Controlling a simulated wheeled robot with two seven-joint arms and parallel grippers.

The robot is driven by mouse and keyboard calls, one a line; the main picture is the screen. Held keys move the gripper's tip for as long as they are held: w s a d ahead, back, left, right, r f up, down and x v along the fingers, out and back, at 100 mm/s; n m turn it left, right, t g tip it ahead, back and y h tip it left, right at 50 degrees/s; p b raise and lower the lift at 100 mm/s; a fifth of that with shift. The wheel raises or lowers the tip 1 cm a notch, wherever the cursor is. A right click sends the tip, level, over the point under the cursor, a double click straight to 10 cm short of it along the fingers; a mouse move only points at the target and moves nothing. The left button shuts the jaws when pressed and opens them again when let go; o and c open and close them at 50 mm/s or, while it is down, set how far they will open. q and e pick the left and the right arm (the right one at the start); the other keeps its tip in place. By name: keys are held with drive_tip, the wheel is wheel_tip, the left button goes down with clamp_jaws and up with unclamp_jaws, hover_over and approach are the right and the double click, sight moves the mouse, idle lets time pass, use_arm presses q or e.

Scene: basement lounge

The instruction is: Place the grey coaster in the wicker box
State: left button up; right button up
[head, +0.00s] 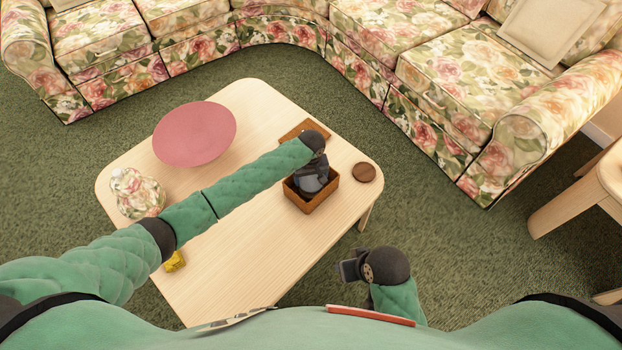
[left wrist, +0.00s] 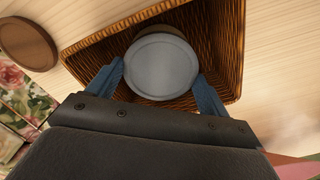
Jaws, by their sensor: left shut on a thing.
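The wicker box (head: 328,195) stands open on the low wooden table, towards its right end; its woven walls fill the middle of the left wrist view (left wrist: 234,50). My left gripper (head: 308,186) reaches down over the box. In the left wrist view the round grey coaster (left wrist: 161,66) lies between the blue fingers of that gripper (left wrist: 160,82), which is shut on it, within the outline of the box. Whether the coaster touches the box floor cannot be told.
A brown round coaster (head: 364,172) lies right of the box, and a flat brown piece (head: 303,130) lies behind it. A pink round disc (head: 195,134), a floral object (head: 138,192) and a yellow item (head: 174,261) are further left on the table (head: 246,267). Floral sofas stand behind.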

use_arm(q)
drive_tip(key=shift+f, duration=0.55)
use_arm(e)
drive_tip(key=shift+d+r, duration=0.15)
drive_tip(key=shift+d, duration=0.1)
use_arm(q)
drive_tip(key=shift+f, duration=0.6)
use_arm(e)
drive_tip(key=shift+s+d+r, duration=0.1)
drive_tip(key=shift+s+r, duration=0.05)
drive_tip(key=shift+r, duration=0.05)
use_arm(q)
drive_tip(key=o, duration=0.9)
drive_tip(key=shift+r, duration=0.1)
